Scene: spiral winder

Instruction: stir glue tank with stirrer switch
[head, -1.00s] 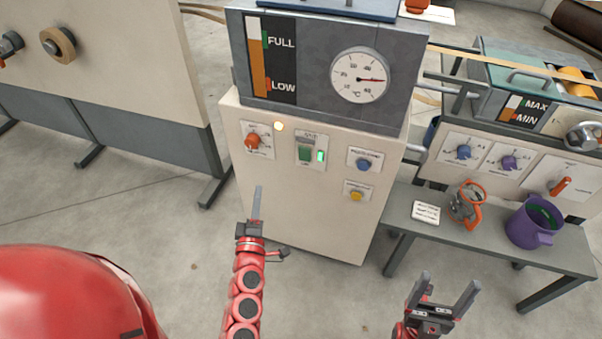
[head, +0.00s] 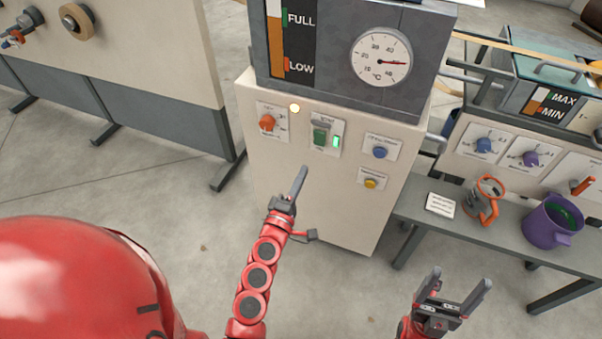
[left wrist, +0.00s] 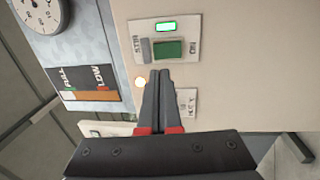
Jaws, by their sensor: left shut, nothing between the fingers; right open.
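The glue tank (head: 340,90) is a grey box with a FULL/LOW level gauge (head: 290,42) and a round dial (head: 381,60). It sits on a cream cabinet (head: 330,215). The stirrer switch (head: 320,135) is a green rocker on a white plate, with a lit green lamp (head: 336,141) beside it. In the left wrist view the green switch (left wrist: 168,48) and its lit lamp (left wrist: 166,27) lie just beyond my fingertips. My left gripper (head: 301,172) is shut and empty, below the switch and apart from it. My right gripper (head: 452,285) is open and empty at the lower right.
An orange knob (head: 267,122), a blue button (head: 380,152) and a yellow button (head: 370,183) share the cabinet front. A grey bench (head: 480,238) at right holds a purple pot (head: 552,224), an orange-and-grey clamp-like item (head: 484,200) and a white card (head: 440,204).

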